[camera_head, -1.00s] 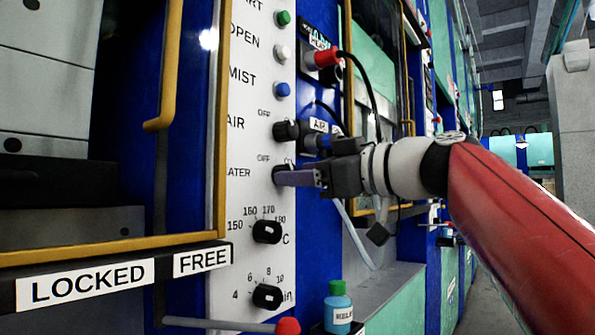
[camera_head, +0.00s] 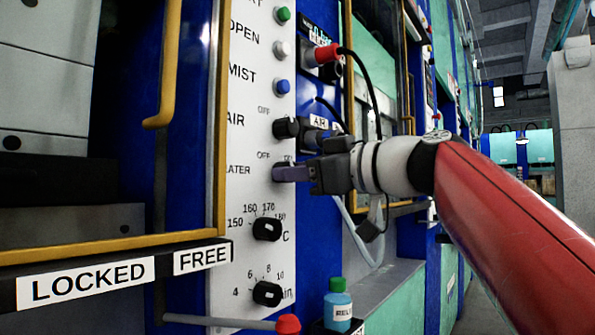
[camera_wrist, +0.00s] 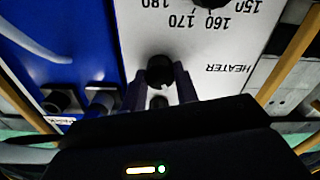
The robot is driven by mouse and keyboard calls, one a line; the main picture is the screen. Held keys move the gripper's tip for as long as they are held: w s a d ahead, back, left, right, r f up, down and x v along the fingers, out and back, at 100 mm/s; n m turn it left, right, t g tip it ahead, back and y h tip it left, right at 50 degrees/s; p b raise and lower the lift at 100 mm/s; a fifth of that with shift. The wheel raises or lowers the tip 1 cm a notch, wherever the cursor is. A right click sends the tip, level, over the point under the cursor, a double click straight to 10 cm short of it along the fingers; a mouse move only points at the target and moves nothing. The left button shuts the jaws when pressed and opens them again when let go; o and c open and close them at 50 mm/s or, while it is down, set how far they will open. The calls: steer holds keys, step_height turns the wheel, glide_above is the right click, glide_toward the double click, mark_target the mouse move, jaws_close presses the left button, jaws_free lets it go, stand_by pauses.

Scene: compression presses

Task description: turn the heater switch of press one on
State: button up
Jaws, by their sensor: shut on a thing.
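The heater switch (camera_wrist: 160,70) is a black knob on the white control panel (camera_head: 257,205). The panel's label beside it reads "ATER" in the head view and "HEATER" in the wrist view. My gripper (camera_head: 285,173) reaches in from the right at the height of that label. In the wrist view my gripper (camera_wrist: 161,84) has one finger on each side of the knob and is shut on it. The fingers hide most of the knob in the head view, so its exact pointing direction is unclear.
The black air switch (camera_head: 285,128) sits just above my gripper. The temperature dial (camera_head: 267,229) and time dial (camera_head: 267,294) are below. A yellow handle (camera_head: 165,90) is to the left. A red-tipped lever (camera_head: 288,324) and blue bottle (camera_head: 338,305) are lower down.

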steer(key=shift+m, duration=0.3)
steer(key=m+p, duration=0.2)
steer(key=m, duration=0.9)
steer(key=shift+f, duration=0.1)
stand_by(0.5)
steer(key=o, duration=1)
steer(key=shift+d, duration=0.1)
steer(key=v, duration=0.7)
steer(key=shift+s+d, duration=0.2)
steer(key=shift+d, duration=0.1)
